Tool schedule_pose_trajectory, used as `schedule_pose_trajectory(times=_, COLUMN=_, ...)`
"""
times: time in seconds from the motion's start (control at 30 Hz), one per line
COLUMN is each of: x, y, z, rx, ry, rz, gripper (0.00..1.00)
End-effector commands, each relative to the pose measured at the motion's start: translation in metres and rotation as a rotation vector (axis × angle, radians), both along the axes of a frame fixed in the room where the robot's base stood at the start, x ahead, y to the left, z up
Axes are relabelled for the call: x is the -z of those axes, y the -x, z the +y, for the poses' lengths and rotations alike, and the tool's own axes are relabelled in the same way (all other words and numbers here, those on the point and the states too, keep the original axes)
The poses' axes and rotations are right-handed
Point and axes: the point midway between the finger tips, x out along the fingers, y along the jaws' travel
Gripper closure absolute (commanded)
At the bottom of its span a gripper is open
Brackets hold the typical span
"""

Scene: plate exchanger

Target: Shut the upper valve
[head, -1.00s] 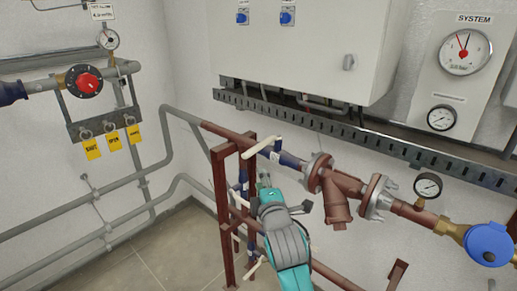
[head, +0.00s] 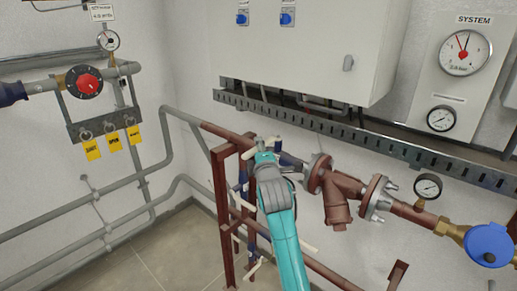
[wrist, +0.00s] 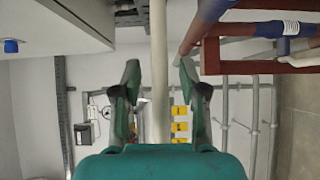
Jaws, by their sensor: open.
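The upper valve's cream lever (head: 276,143) is on the upper pipe beside the red-brown frame. It is mostly hidden by my gripper in the head view. My gripper (head: 264,148) is at the lever, with its teal arm rising from below. In the wrist view my gripper (wrist: 156,80) is open, one finger on each side of a pale bar (wrist: 158,75), which looks like the lever. I cannot tell whether the fingers touch it.
The red-brown frame (head: 221,220) stands close left of the arm. A lower cream lever (head: 256,270) is below. A flanged strainer (head: 340,195) is to the right. The cabinet (head: 310,50) and slotted tray (head: 340,130) are above. Yellow tags (head: 113,143) hang at left.

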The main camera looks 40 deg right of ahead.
Motion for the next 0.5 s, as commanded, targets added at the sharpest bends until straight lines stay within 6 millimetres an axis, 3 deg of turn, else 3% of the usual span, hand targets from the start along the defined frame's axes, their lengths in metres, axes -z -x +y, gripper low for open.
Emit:
schedule_pose_trajectory(times=0.4, x=0.0003, y=-0.0081, z=-0.0048, rx=0.000, ry=0.000, rz=0.000, gripper=0.57)
schedule_pose_trajectory(times=0.43, x=0.0002, y=-0.0080, z=-0.0048, rx=0.000, ry=0.000, rz=0.000, gripper=0.60)
schedule_pose_trajectory(times=0.5, x=0.0002, y=-0.0080, z=-0.0048, rx=0.000, ry=0.000, rz=0.000, gripper=0.77)
